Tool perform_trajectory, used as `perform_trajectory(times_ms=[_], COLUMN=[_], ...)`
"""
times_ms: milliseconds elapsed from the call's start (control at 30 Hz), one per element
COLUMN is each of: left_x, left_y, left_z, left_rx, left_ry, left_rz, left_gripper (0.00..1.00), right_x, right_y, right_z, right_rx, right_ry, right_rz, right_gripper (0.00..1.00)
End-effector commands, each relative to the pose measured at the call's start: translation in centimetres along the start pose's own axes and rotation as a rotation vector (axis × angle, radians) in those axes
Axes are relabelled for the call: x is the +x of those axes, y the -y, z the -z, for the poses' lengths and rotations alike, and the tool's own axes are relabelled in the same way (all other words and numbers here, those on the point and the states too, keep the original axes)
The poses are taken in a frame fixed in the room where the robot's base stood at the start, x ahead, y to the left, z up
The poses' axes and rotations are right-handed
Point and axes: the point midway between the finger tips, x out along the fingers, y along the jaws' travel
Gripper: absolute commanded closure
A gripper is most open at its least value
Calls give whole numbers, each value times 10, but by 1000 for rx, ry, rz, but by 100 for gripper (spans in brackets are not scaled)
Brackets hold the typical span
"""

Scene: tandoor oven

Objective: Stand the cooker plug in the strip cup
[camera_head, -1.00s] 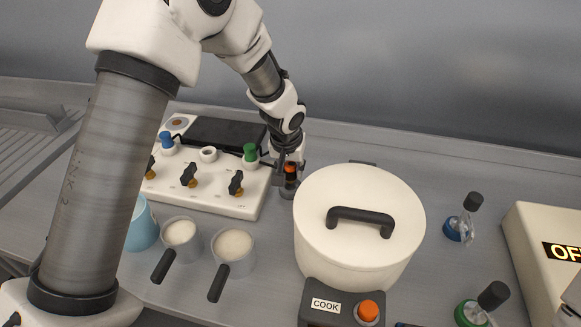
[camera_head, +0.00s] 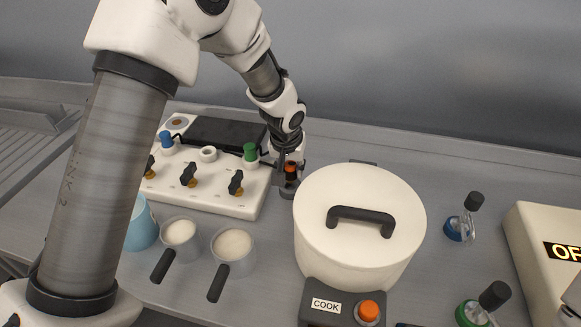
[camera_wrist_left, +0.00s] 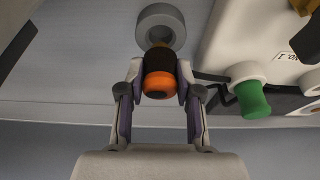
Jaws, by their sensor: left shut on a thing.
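The cooker plug, black with an orange end, shows in the head view (camera_head: 290,169) and the wrist view (camera_wrist_left: 159,82). My left gripper (camera_head: 288,175) is shut on it, with a finger on each side in the wrist view (camera_wrist_left: 159,78). A grey round holder (camera_wrist_left: 170,14) lies just beyond the plug's brass tip; I cannot tell whether the tip is still inside it. The white strip (camera_head: 215,203) stands left of the gripper. Its empty white cup (camera_head: 208,154) sits between the blue plug (camera_head: 166,139) and the green plug (camera_head: 250,152). My right gripper is not visible.
The white cooker (camera_head: 350,230) stands close to the right of my left gripper. Two cups of pale contents (camera_head: 179,232) (camera_head: 233,244) and a light blue cup (camera_head: 142,228) stand before the strip. Two small bottles (camera_head: 461,225) (camera_head: 485,308) are at the right.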

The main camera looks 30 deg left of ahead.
Motion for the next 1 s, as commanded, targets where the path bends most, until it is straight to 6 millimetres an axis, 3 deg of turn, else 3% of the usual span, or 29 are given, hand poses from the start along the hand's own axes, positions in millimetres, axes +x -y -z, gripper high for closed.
perform_trajectory(times_ms=[1000], left_x=[20], left_y=[0], left_z=[-6], left_rx=[0], left_ry=[0], left_rz=[0], left_gripper=[100], right_x=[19], right_y=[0], right_z=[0], right_rx=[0], right_ry=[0], right_rz=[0], right_gripper=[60])
